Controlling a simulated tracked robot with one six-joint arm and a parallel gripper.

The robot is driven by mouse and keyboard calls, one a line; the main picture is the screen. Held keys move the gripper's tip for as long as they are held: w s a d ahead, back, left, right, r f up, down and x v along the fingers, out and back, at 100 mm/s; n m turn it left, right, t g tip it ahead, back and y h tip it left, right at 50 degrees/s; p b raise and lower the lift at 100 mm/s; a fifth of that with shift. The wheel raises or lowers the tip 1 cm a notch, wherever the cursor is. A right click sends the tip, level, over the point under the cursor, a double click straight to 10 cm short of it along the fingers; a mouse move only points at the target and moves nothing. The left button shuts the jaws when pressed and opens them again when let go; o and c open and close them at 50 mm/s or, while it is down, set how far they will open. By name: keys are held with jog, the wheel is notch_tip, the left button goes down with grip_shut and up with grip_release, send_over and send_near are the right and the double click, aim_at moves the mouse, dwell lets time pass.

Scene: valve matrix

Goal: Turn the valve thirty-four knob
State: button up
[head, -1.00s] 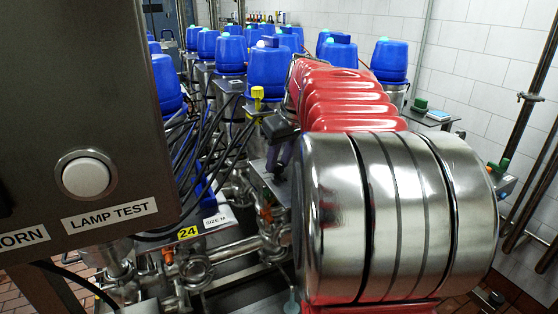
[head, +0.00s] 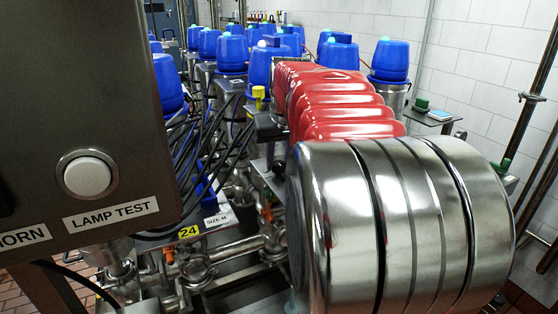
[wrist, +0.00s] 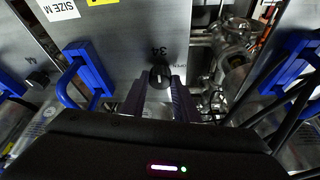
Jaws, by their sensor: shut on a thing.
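The valve thirty-four knob (wrist: 160,77) is a small black round knob on a grey metal panel (wrist: 125,40), with "34" and "OPEN" printed beside it in the wrist view. My gripper (wrist: 160,88) has its two dark fingers on either side of the knob and is shut on it. The knob's pointer mark is small, and its exact angle is hard to read. In the head view my own red and silver arm fills the right middle, and I cannot make out the knob there.
Blue handles (wrist: 90,68) stand on both sides of my gripper. Pipes (wrist: 235,45) and black cables lie to the right. In the head view, several blue-capped valves (head: 232,52) stand behind, and a lamp-test box (head: 75,110) blocks the left.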

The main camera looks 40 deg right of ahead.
jog(key=o, duration=1.1)
jog(key=shift+c, duration=0.2)
jog(key=shift+r, duration=0.1)
jog(key=v, duration=1.3)
jog(key=shift+s+r, duration=0.2)
